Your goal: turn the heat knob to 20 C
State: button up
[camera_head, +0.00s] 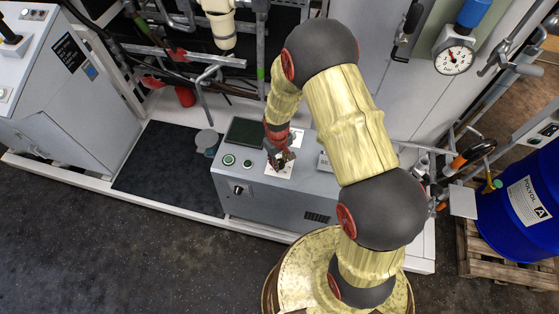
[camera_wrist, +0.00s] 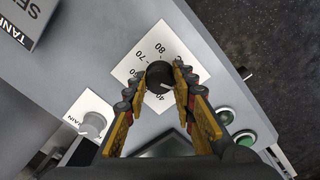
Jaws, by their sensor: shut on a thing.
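The heat knob (camera_wrist: 159,76) is a round black knob on a white scale plate (camera_wrist: 133,68). The numbers 80, 70 and 40 show on the plate. The other marks, 20 among them, are hidden or not readable, and I cannot tell where the knob points. My gripper (camera_wrist: 157,84) is shut on the knob, one finger at each side. In the head view my gripper (camera_head: 279,158) is down on the grey control box, in front of the white plate (camera_head: 284,172), and hides the knob.
The control box (camera_head: 262,202) has two green buttons (camera_wrist: 225,116) (camera_wrist: 245,138), a dark screen (camera_head: 246,132) and a small black switch (camera_head: 238,190). A grey drain knob (camera_wrist: 93,124) sits on another white plate close by. A blue drum (camera_head: 505,225) stands at the right.

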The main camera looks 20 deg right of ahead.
jog(key=shift+w+n, duration=0.1)
jog(key=shift+n, duration=2.1)
jog(key=shift+p, duration=0.3)
jog(key=o, duration=1.1)
jog(key=shift+o, duration=0.2)
jog(key=shift+r, duration=0.1)
notch_tip(320, 180, up, 12)
jog(key=shift+s+a, duration=0.2)
